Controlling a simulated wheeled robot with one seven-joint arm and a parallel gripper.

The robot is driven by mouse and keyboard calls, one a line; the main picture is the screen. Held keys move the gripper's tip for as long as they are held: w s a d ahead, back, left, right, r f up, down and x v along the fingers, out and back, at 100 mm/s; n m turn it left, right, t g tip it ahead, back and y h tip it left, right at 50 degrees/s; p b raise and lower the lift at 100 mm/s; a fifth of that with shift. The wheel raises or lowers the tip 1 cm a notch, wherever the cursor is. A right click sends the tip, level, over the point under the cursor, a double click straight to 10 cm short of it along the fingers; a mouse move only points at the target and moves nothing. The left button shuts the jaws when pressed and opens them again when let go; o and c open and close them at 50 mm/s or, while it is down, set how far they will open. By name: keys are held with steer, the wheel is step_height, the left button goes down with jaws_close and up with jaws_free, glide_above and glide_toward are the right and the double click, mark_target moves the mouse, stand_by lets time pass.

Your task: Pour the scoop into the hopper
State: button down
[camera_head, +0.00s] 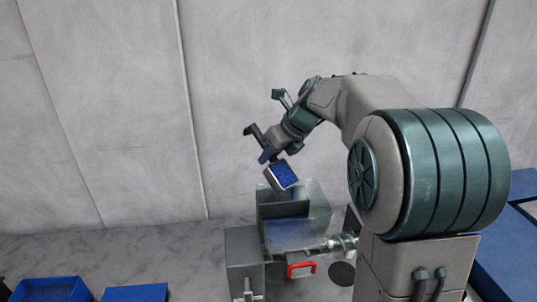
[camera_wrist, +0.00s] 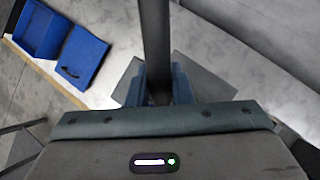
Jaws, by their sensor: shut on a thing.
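The scoop (camera_head: 282,175) is a small grey-rimmed box with blue inside, and it is tilted in the head view. My gripper (camera_head: 268,155) is shut on the scoop's handle, which shows as a dark bar in the wrist view (camera_wrist: 154,45). The scoop hangs above the clear-walled hopper (camera_head: 318,200), apart from it. The hopper has a grey divider and some blue showing in its lower part. The scoop's bowl is not clear in the wrist view, and I cannot tell whether the blue is contents or lining.
A red handle (camera_head: 301,270) sits at the machine's front beside a grey block (camera_head: 244,260). A blue bin (camera_head: 50,289) and a blue lid (camera_head: 135,293) lie at lower left. Blue surfaces (camera_head: 523,184) stand at right. A grey wall (camera_head: 110,100) is behind.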

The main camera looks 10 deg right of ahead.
steer(key=shift+s+d+t+y, duration=0.2)
steer(key=shift+s+t+y, duration=0.1)
steer(key=shift+t, duration=0.2)
steer(key=shift+s+d+r+t+y, duration=0.25)
steer(key=shift+s+r+t+y, duration=0.35)
steer(key=shift+t, duration=0.4)
steer(key=shift+w+b, duration=0.1)
steer(key=shift+b, duration=0.25)
steer(key=shift+s+d+r+n+t+y+b, duration=0.15)
steer(key=shift+s+d+r+t+y+b, duration=0.25)
steer(key=shift+b, duration=1.65)
steer(key=shift+s+d+r+n+t+y+b, duration=0.25)
steer(key=shift+t+b, duration=0.35)
steer(key=shift+b, duration=1.45)
steer(key=shift+s+r+t+y+b, duration=0.15)
steer(key=shift+s+t+y+b, duration=0.3)
steer(key=shift+b, duration=1.6)
steer(key=shift+s+d+r+n+t+y+b, duration=0.2)
steer(key=shift+s+d+t+y+b, duration=0.3)
steer(key=shift+b, duration=1.75)
steer(key=shift+s+d+r+n+t+y+b, duration=0.15)
steer(key=shift+s+t+y+b, duration=0.6)
steer(key=shift+b, duration=1.5)
